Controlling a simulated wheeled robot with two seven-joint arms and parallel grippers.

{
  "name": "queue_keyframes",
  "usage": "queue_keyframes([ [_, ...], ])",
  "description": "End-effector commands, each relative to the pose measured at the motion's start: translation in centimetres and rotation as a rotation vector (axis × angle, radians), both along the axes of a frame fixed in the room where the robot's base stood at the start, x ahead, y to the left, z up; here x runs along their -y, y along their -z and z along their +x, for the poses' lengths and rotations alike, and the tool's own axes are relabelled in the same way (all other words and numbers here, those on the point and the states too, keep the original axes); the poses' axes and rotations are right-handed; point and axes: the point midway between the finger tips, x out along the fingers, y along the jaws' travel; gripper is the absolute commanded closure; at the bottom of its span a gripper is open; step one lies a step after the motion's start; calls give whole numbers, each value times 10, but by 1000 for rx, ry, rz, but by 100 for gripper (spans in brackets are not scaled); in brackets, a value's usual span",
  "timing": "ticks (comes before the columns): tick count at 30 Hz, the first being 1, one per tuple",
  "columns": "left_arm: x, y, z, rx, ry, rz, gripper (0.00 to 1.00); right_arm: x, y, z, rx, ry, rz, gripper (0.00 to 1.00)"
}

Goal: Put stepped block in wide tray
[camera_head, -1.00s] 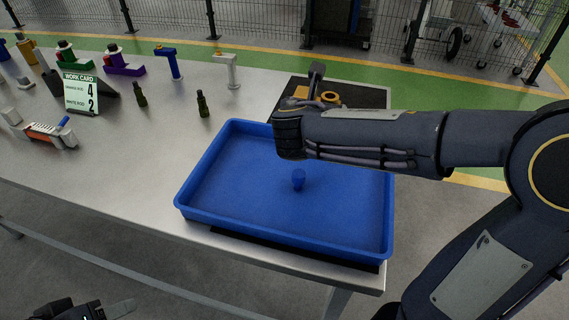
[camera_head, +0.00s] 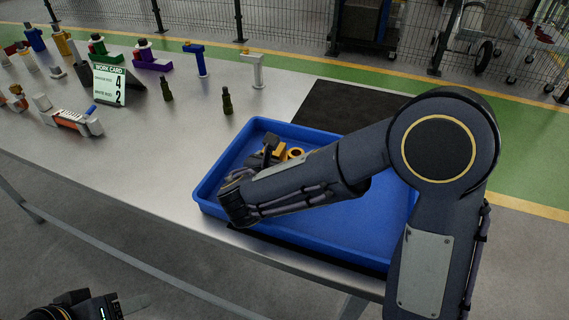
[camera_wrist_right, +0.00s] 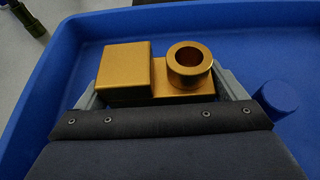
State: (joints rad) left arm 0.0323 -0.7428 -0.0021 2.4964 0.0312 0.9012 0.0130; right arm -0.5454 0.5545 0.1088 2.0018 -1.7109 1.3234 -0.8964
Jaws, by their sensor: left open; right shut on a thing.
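The gold stepped block has a square raised end and a round ring end; it shows in the right wrist view (camera_wrist_right: 124,72) and partly in the head view (camera_head: 294,153). My right gripper (camera_wrist_right: 160,88) is shut on it, one finger at each side. The block is over the left part of the blue wide tray (camera_head: 232,140), inside its rim as seen from the head; I cannot tell its height above the floor. My left gripper (camera_head: 118,306) is open and empty at the bottom left, away from the tray.
A small blue cylinder (camera_wrist_right: 280,96) stands in the tray beside my right gripper; my arm hides it in the head view. A black mat (camera_head: 335,105) lies bare behind the tray. Dark bottles (camera_head: 227,100), a work card (camera_head: 109,85) and several coloured parts stand to the left.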

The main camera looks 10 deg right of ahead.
Motion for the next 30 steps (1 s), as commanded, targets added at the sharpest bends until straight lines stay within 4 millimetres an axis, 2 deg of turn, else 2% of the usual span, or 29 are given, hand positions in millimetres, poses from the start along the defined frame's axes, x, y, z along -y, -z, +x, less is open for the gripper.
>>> queue_keyframes([
  [2,0,1,0,0,0,0,49,0,6,0,2,0,-1,43],
  [13,0,5,0,0,0,0,49,0,10,0,3,0,1,43],
  [14,0,5,0,0,0,0,49,0,10,0,1,-1,1,8],
  [16,0,4,0,0,0,0,49,0,9,0,1,-1,1,0],
  [25,0,-1,0,0,0,0,49,0,3,-1,1,-1,1,0],
  [30,0,-1,0,0,0,0,49,-15,-6,-21,3,-5,2,0],
])
